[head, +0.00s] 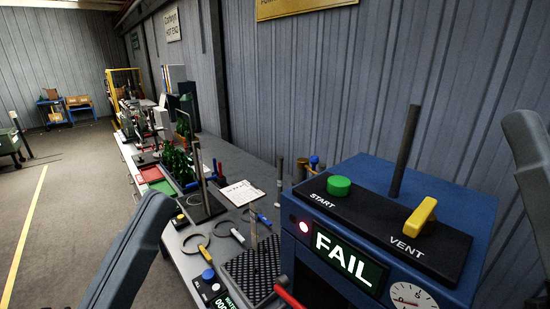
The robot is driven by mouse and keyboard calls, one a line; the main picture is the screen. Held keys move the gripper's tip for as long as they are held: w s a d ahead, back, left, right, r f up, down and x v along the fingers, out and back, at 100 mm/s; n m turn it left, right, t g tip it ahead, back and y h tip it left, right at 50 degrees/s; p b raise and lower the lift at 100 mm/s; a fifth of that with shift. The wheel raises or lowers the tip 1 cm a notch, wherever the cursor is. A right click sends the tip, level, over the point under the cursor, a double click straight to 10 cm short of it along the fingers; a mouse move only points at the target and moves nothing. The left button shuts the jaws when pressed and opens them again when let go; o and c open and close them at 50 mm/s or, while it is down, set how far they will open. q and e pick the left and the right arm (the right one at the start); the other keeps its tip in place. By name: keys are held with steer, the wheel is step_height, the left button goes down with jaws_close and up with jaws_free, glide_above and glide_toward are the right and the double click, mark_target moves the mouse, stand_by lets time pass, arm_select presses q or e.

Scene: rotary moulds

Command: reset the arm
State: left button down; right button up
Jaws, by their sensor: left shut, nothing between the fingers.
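My left arm (130,255) comes in at the lower left as a dark grey rounded part, in front of the bench's near left edge. Its fingertips cannot be made out; the left gripper is shut, and nothing is seen held by it. Part of my right arm (530,150) shows at the right edge, beside the blue machine, and its gripper is out of view. The blue machine (480,215) stands close at the right. It has a green START button (339,186), a yellow VENT lever (420,217), a lit red lamp (304,227) and a screen reading FAIL (343,256).
A long grey bench (262,180) runs back along the wall. It carries a black perforated plate (250,270), ring-handled tools (195,243), a white sheet (242,193) and green items (177,162). A dark rod (405,150) rises above the machine.

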arm_select(q)
steer(key=s+a+r+n+t+y, duration=0.1)
steer(key=a+r+n+t+y, duration=0.45)
steer(key=a+r+y, duration=0.55)
step_height(320, 180, up, 34)
steer(key=d+p, duration=0.2)
steer(key=p, duration=3.6)
steer(key=shift+d+r+g+y, duration=0.25)
steer(key=shift+d+g+y, duration=0.15)
steer(key=shift+g, duration=0.05)
arm_select(e)
step_height(320, 180, up, 39)
